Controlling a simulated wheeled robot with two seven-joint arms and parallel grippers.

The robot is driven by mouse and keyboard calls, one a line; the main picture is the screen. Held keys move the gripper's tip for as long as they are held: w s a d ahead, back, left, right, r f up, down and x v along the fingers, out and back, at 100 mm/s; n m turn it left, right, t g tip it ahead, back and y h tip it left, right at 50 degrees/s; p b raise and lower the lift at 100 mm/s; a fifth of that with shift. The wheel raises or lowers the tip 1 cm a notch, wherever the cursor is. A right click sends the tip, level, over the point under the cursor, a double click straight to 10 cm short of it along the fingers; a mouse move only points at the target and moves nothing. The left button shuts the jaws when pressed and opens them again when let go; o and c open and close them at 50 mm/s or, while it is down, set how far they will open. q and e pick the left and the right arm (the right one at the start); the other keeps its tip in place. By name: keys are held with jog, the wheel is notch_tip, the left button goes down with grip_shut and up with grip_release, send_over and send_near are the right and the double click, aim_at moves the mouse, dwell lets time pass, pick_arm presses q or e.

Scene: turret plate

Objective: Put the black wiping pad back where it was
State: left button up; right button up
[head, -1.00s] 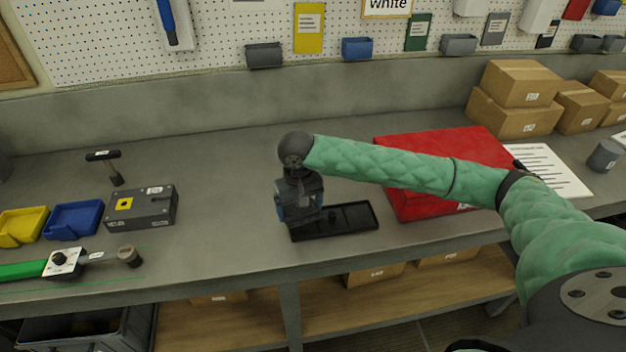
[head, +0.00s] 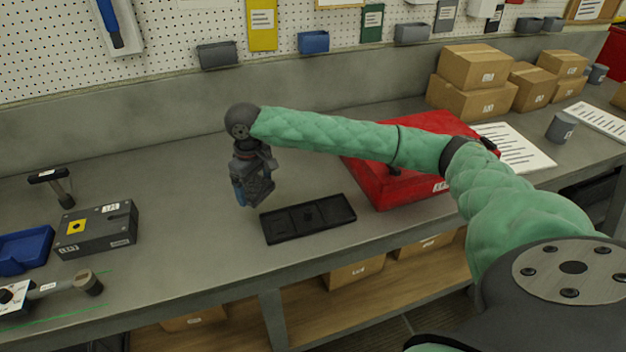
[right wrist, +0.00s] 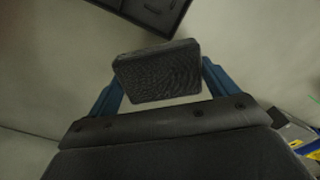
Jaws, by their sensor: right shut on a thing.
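My right gripper (head: 252,190) hangs above the bench, just left of the black tray (head: 308,218) and apart from it. In the right wrist view the black wiping pad (right wrist: 158,74), a ribbed dark block, sits between the two blue fingers of the gripper (right wrist: 162,84), which is shut on it. In the head view the pad is hard to tell from the dark gripper. The tray lies flat on the bench, with a small dark thing in its middle compartment. A corner of it shows in the right wrist view (right wrist: 150,10). My left gripper is not in view.
A red case (head: 400,190) lies right of the tray, partly under my right arm. A grey block with a yellow square (head: 97,230) and a black-headed tool (head: 55,185) stand at left. Cardboard boxes (head: 475,85) stand at the back right.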

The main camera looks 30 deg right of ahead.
jog(key=w+d+r+n, duration=0.2)
jog(key=d+n, duration=0.7)
jog(key=n, duration=0.4)
jog(key=r+n+p, duration=0.1)
jog(key=n+p, duration=0.1)
jog(key=n, duration=1.3)
send_over(313, 180)
notch_tip(313, 180, down, 4)
jog(key=shift+d+p, duration=0.15)
jog(key=shift+p, duration=0.65)
notch_tip(313, 180, down, 4)
jog(key=shift+f+p, duration=0.15)
jog(key=shift+p, duration=0.8)
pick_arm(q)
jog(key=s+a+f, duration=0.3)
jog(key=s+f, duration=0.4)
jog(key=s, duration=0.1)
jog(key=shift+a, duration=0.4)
pick_arm(e)
jog(key=shift+f, duration=0.5)
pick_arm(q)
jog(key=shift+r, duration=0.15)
pick_arm(e)
jog(key=shift+f, duration=0.1)
